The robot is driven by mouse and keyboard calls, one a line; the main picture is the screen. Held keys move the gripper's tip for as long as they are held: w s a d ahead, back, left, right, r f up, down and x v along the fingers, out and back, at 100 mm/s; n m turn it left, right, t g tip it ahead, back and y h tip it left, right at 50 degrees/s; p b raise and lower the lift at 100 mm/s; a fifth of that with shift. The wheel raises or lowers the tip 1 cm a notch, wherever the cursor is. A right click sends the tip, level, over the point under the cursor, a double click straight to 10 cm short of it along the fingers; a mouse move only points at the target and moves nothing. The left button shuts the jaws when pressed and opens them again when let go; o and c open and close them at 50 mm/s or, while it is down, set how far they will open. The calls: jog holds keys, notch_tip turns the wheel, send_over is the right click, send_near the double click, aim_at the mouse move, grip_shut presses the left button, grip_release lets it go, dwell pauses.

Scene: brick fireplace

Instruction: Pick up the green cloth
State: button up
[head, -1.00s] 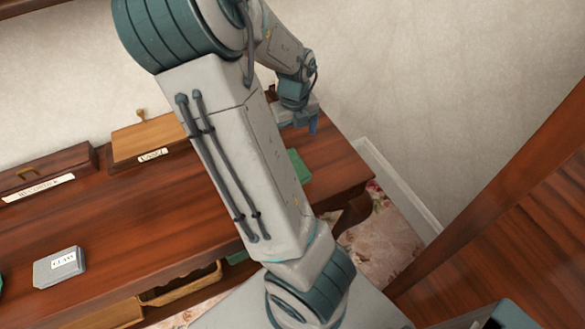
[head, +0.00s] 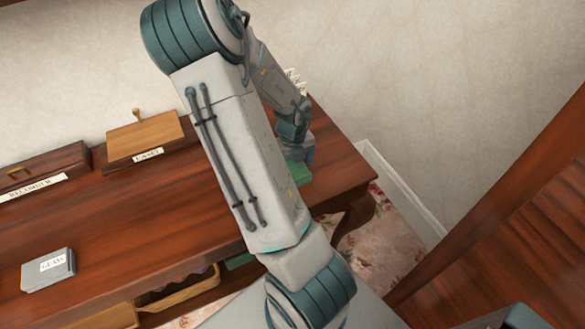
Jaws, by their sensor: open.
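The green cloth (head: 298,175) lies near the right end of the wooden table, partly hidden behind my arm. My gripper (head: 303,160) is low over the cloth at its back edge. It is open, but its fingers are small and partly covered, so I cannot tell whether they touch the cloth or stand around it.
A wooden case (head: 146,134) and a dark labelled box (head: 42,170) stand along the table's back. A grey box marked glass (head: 48,270) lies at the front left. A basket (head: 180,292) sits below the table edge. The wall is behind.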

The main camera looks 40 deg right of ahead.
jog(key=c, duration=1.2)
jog(key=shift+o, duration=0.2)
jog(key=shift+r, duration=0.1)
